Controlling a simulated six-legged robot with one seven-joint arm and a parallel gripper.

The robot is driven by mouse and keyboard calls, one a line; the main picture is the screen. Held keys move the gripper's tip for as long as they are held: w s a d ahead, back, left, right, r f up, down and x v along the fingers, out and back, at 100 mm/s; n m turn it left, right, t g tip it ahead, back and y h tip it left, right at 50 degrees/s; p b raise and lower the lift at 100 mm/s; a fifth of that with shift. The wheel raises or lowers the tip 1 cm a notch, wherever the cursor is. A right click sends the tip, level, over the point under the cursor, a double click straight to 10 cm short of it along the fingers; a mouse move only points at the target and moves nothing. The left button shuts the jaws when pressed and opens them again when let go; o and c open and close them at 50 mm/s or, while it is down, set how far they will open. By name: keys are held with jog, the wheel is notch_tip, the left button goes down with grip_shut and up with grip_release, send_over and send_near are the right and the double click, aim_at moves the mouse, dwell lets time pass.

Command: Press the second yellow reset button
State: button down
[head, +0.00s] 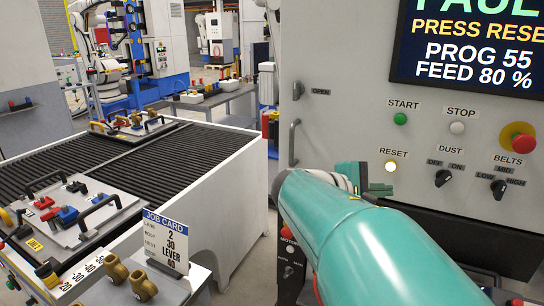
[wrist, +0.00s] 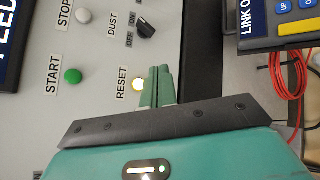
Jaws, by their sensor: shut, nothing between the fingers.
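In the wrist view the fingers (wrist: 160,70) stand together beside the button. I cannot tell whether they touch the panel. I see only one button labelled RESET.
The panel has a green START button (head: 400,118), a white STOP button (head: 457,127), a red mushroom button (head: 518,141) and black DUST (head: 443,178) and BELTS (head: 499,189) knobs. A screen (head: 470,50) reads PRESS RESET. A job card (head: 165,240) and fixture trays stand left.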

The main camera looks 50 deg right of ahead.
aim_at(384, 173)
jog(key=shift+w+d, duration=0.3)
jog(key=shift+d, duration=1.05)
jog(key=shift+w+d, duration=0.3)
jog(key=shift+d, duration=1.05)
jog(key=shift+w+d, duration=0.3)
jog(key=shift+d, duration=1.05)
jog(key=shift+d, duration=0.1)
jog(key=shift+w+d, duration=0.1)
jog(key=shift+d, duration=0.2)
jog(key=shift+w+d, duration=0.1)
jog(key=shift+d, duration=0.35)
jog(key=shift+a, duration=0.85)
jog(key=shift+s+a, duration=0.1)
jog(key=shift+s, duration=0.1)
jog(key=a, duration=0.2)
jog(key=s+a, duration=0.1)
jog(key=a, duration=0.1)
jog(key=shift+a, duration=0.35)
